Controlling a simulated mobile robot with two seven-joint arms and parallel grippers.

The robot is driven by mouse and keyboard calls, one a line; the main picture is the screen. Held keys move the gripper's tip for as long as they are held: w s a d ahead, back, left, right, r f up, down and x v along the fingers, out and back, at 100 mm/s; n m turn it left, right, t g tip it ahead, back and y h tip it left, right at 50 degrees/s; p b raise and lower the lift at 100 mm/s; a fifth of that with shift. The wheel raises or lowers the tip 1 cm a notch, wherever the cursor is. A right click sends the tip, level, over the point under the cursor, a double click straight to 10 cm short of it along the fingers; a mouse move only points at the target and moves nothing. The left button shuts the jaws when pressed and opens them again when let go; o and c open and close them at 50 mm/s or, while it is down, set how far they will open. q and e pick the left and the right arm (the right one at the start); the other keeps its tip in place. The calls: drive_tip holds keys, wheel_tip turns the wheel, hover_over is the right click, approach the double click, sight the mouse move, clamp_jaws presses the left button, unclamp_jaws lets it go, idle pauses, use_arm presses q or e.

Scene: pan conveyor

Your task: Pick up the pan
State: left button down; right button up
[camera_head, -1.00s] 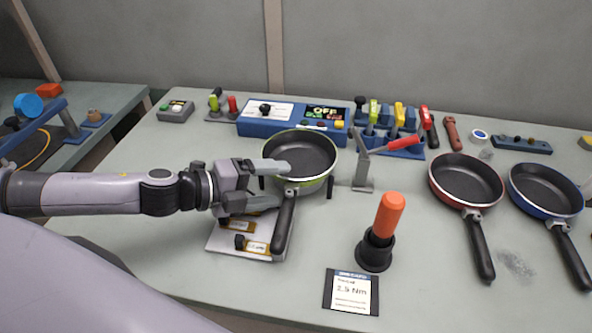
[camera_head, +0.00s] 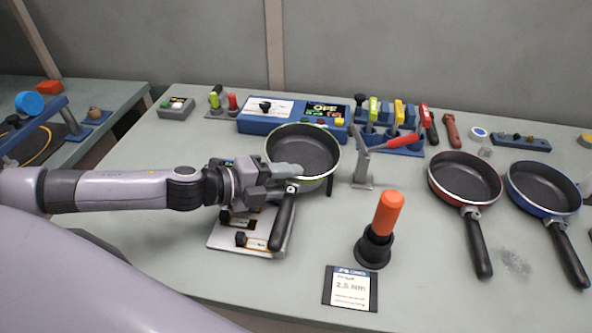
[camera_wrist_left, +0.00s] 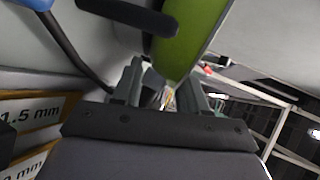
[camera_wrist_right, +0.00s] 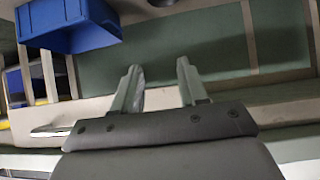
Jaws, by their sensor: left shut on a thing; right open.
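The green pan (camera_head: 303,152) sits in a fixture on the table in the head view, its black handle (camera_head: 284,218) pointing towards me over a metal plate. My left gripper (camera_head: 283,171) is at the near left side of the pan, where the handle joins, and is shut on the pan. In the left wrist view the green pan side (camera_wrist_left: 188,40) reaches down to between the fingers (camera_wrist_left: 165,92); the exact contact is partly hidden. My right gripper (camera_wrist_right: 158,88) is open and empty in the right wrist view, away from the pan.
A red pan (camera_head: 466,181) and a blue pan (camera_head: 543,188) lie to the right. A lever clamp with a red handle (camera_head: 402,143) stands right beside the green pan. An orange-handled tool (camera_head: 388,214) stands upright in front. A blue control box (camera_head: 290,117) is behind.

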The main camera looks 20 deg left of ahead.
use_arm(q)
drive_tip(key=shift+r, duration=0.1)
wheel_tip(320, 180, up, 20)
drive_tip(key=p, duration=0.6)
drive_tip(key=shift+p, duration=0.4)
idle(0.4)
drive_tip(key=shift+d, duration=0.1)
